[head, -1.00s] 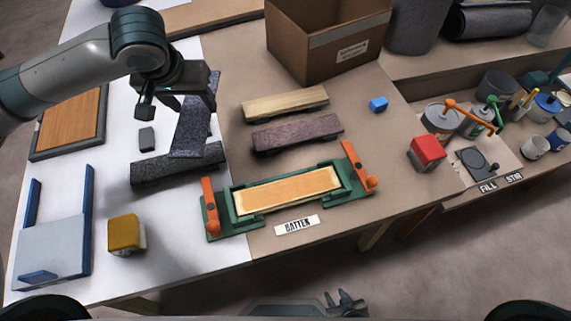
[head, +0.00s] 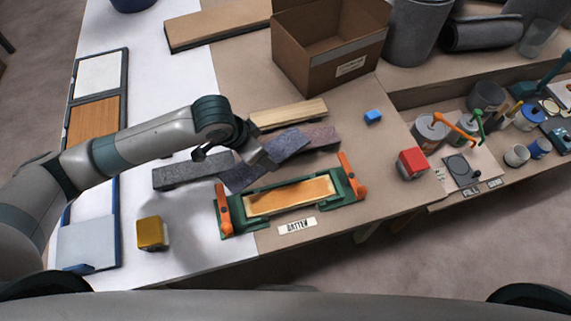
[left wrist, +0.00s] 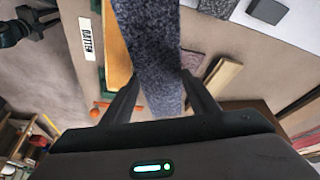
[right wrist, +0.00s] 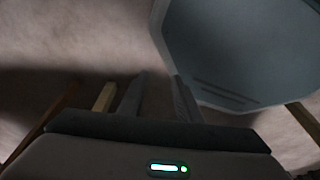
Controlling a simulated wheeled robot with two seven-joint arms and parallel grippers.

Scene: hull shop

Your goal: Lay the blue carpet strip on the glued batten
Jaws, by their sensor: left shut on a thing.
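The blue carpet strip (head: 285,147) is speckled dark blue and held in the air, slanting up to the right. My left gripper (head: 262,160) is shut on its middle; the strip also shows between the fingers in the left wrist view (left wrist: 150,55). The glued batten (head: 290,195) lies in a green clamping frame (head: 349,186) with orange levers, just below and right of the strip in the head view. My right gripper (right wrist: 161,78) is open and empty in the right wrist view.
A dark grey strip (head: 185,173), a purple strip (head: 322,138) and a pale wooden piece (head: 290,113) lie behind the frame. A yellow block (head: 150,233), red block (head: 412,163) and blue block (head: 373,116) stand around. A cardboard box (head: 330,55) is at the back.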

